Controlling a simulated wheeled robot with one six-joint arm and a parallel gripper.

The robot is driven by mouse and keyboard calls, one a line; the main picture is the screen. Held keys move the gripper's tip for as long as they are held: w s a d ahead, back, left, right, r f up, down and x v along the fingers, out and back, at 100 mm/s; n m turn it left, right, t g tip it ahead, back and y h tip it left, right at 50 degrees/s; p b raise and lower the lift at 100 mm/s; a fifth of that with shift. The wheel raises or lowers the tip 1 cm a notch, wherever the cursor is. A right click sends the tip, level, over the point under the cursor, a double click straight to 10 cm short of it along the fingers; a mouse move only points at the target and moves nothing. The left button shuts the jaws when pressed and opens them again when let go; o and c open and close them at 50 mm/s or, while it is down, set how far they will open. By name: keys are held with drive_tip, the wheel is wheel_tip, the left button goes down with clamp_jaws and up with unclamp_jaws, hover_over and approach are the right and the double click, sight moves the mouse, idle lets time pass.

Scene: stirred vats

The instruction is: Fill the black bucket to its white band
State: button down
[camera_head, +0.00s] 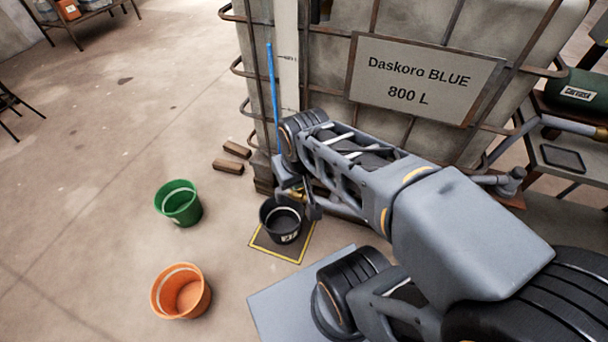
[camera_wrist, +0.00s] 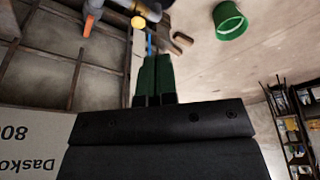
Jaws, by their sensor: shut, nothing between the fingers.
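The black bucket (camera_head: 281,236) stands upright on a yellow-edged mat (camera_head: 264,246) at the foot of a large caged tank (camera_head: 330,75) labelled "Daskoro BLUE 800 L". Its inside looks dark; a pale line shows near its rim, and I cannot tell any liquid level. A brass-coloured outlet (camera_head: 297,195) shows just above the bucket, partly covered by my arm. In the wrist view my gripper (camera_wrist: 154,57) is shut and empty, its green fingers side by side. A blue strip (camera_wrist: 150,43) and a yellow round end (camera_wrist: 138,22) of piping lie beyond the fingertips. The bucket is not identifiable there.
A green bucket (camera_head: 178,203) and an orange bucket (camera_head: 181,292) stand on the floor to the left. Two wooden blocks (camera_head: 229,166) lie by the tank. A bench with a dark green container (camera_head: 585,92) stands at right. The left floor is mostly clear.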

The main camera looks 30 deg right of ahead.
drive_tip(key=w+d+f+n+g+b, duration=0.1)
drive_tip(key=w+d+f+n+b, duration=0.2)
drive_tip(key=w+f+n, duration=0.6)
drive_tip(key=w+d+f+n+g+b, duration=0.2)
drive_tip(key=w+d+f+n, duration=0.6)
drive_tip(key=w+n, duration=0.4)
drive_tip(key=f+n+b, duration=0.1)
drive_tip(key=n, duration=0.4)
drive_tip(key=shift+w+n, duration=0.25)
drive_tip(key=shift+n, duration=0.05)
drive_tip(key=shift+f, duration=0.1)
wheel_tip(320, 180, down, 14)
drive_tip(key=b, duration=0.4)
drive_tip(key=shift+b, duration=0.35)
